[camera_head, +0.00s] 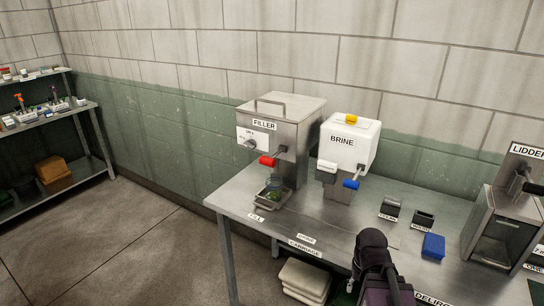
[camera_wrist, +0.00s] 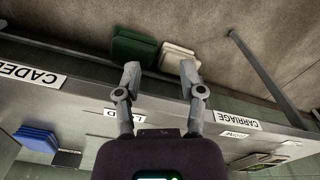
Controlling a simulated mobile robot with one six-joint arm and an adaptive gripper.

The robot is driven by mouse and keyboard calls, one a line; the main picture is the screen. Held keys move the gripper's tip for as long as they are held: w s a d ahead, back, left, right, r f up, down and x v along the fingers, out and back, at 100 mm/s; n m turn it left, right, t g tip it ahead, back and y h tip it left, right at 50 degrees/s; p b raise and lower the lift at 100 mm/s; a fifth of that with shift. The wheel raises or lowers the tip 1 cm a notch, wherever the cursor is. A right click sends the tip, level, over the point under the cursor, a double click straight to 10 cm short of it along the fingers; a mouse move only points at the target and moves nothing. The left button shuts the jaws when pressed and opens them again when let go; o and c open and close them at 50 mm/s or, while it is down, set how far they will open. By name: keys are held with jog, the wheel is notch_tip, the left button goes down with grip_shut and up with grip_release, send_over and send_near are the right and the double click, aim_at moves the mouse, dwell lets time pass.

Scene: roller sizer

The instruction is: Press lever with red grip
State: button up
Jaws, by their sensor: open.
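The red grip (camera_head: 266,161) is on a short lever at the front of the steel FILLER machine (camera_head: 290,105). A small glass jar (camera_head: 274,197) with something green at its base stands in a metal tray below the spout. My gripper (camera_wrist: 160,72) is open and empty in the wrist view, its two fingers apart over the table's front edge. The red grip is not in the wrist view. In the head view my dark arm is at the bottom right of centre, well apart from the lever, and the fingertips cannot be made out.
The white BRINE machine (camera_head: 349,144) with a blue-gripped lever (camera_head: 351,184) stands right of the filler. Small dark bins, a blue block (camera_head: 433,246) and the LIDDER machine (camera_head: 507,225) stand farther right. Cream pads (camera_head: 305,279) lie below the table. A shelf (camera_head: 45,116) is at left.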

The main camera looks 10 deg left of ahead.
jog(key=c, duration=0.6)
jog(key=shift+w+a+r, duration=0.1)
jog(key=shift+w+r, duration=0.05)
jog(key=shift+r, duration=0.05)
grip_shut()
jog(key=w+a+r+n+y+p, duration=0.3)
jog(key=w+a+r+p, duration=0.4)
jog(key=r+p, duration=0.4)
jog(key=w+a+r+n+t+y+p, duration=0.1)
jog(key=w+a+r+n+y+p, duration=0.2)
jog(key=r, duration=1.2)
jog(key=w+a+r+n+t+y+p, duration=0.1)
jog(key=w+a+r+n+y+p, duration=0.2)
jog(key=w+a+r+n+p, duration=0.3)
jog(key=w+a+r+p, duration=0.5)
jog(key=w+r+p, duration=0.2)
jog(key=p, duration=0.7)
jog(key=shift+w, duration=0.6)
jog(key=shift+r, duration=0.1)
